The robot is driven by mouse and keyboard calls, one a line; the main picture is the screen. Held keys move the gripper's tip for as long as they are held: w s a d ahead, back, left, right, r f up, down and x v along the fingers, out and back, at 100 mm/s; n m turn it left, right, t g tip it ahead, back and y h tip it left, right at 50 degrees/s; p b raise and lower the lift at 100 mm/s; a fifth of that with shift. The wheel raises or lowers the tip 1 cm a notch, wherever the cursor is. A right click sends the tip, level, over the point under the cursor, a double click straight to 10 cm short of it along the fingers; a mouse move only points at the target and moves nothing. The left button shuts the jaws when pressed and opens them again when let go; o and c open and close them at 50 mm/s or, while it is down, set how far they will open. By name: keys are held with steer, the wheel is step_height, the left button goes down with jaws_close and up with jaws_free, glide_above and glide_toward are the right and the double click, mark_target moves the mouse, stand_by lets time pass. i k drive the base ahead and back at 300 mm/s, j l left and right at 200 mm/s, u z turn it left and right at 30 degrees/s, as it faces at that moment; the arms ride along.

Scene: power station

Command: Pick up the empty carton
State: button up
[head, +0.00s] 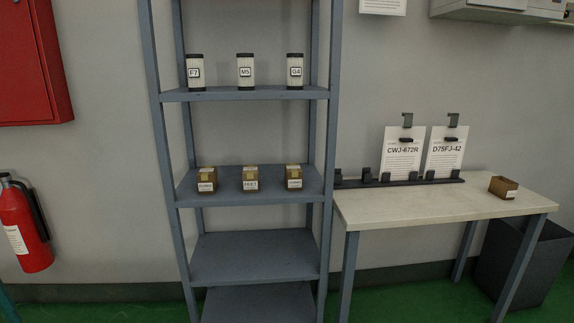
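A small brown carton (503,190) with an open top and a white label stands near the right end of the table (430,212). Its inside is seen only at a slant, and I see nothing sticking out of it. Three other small brown cartons with yellowish tape on top and white labels stand in a row on a middle shelf: a left one (207,180), a middle one (250,180) and a right one (293,179). These look closed. My gripper is not in view.
The grey shelf unit (255,262) holds three canisters (246,72) above. On the table are a dark rack (400,181) and two label sheets (402,160). A dark bin (535,265) stands at right. A fire extinguisher (25,225) is at left. The table's front is clear.

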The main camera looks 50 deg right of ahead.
mark_target(505, 188)
steer(key=k+l, duration=0.25)
steer(key=l, duration=0.2)
steer(key=k+l, duration=0.25)
steer(key=l, duration=0.2)
steer(key=k+l+u, duration=0.4)
steer(key=k+l, duration=0.3)
steer(key=l, duration=0.4)
steer(key=k+l+u, duration=0.35)
steer(key=k+l, duration=0.5)
steer(key=k+l+u, duration=0.2)
steer(key=k+l, duration=0.25)
steer(key=k+l+u, duration=0.2)
steer(key=k+l, duration=0.25)
steer(key=k+l+u, duration=0.2)
steer(key=k+l, duration=0.15)
steer(key=k+l+u, duration=0.2)
steer(key=k, duration=0.4)
steer(key=k+l, duration=0.4)
steer(key=k+l+u, duration=0.15)
steer(key=k+l, duration=0.2)
steer(key=k, duration=0.25)
